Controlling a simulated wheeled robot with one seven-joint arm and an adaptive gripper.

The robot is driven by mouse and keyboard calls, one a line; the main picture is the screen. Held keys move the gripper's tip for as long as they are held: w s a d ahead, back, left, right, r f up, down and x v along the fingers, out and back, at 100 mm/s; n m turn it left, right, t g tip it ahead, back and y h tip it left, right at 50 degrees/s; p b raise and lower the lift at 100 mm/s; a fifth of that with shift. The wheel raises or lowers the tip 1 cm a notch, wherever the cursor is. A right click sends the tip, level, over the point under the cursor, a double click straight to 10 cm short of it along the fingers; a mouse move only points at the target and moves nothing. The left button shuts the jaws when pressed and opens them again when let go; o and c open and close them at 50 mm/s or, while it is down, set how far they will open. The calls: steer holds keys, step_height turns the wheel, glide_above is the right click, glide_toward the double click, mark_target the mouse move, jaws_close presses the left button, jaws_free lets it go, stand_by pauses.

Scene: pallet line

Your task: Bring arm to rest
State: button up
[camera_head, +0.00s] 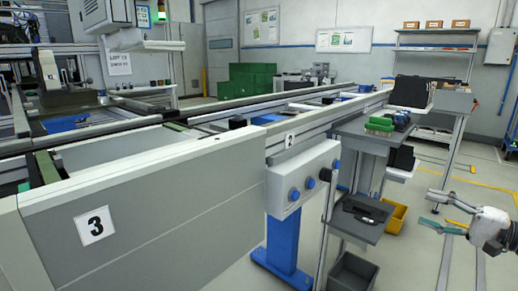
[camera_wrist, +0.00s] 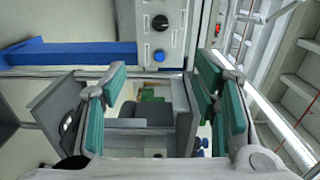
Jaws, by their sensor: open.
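My gripper (camera_head: 432,209) is at the right edge of the head view, out over the floor and apart from the line. Its jaws point left in that view. In the wrist view my gripper (camera_wrist: 160,82) shows its teal-padded fingers spread wide on both sides, with nothing held between them. Past the fingers, the wrist view shows a grey stand and the control box (camera_wrist: 163,28). Most of my arm is outside the head view.
The pallet line (camera_head: 160,190) fills the left and middle. Its button box (camera_head: 302,180) stands on a blue column (camera_head: 283,232). A shelved stand (camera_head: 362,218) with a yellow bin (camera_head: 397,218) is left of my gripper. Floor shows between stand and gripper.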

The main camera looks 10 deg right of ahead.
steer(key=s+a+r+n+g, duration=0.15)
steer(key=a+g, duration=0.25)
steer(key=a, duration=0.5)
steer(key=s+a+r+n+g+h, duration=0.1)
steer(key=s+a+n+g, duration=0.3)
steer(key=a, duration=0.5)
steer(key=s+a+r+n+g, duration=0.15)
steer(key=a+g, duration=0.35)
steer(key=a, duration=0.5)
steer(key=s+a+n+g+h, duration=0.1)
steer(key=s+a+g+h, duration=0.35)
steer(key=s, duration=0.65)
steer(key=s+n+t+h, duration=0.25)
steer(key=s+h, duration=0.25)
steer(key=s, duration=0.6)
step_height(320, 180, up, 35)
steer(key=d+t+p, duration=0.1)
steer(key=t+p, duration=0.4)
steer(key=p, duration=2.8)
steer(key=shift+d+p, duration=0.15)
steer(key=shift+p, duration=0.2)
steer(key=shift+f+h, duration=0.1)
steer(key=shift+h, duration=0.15)
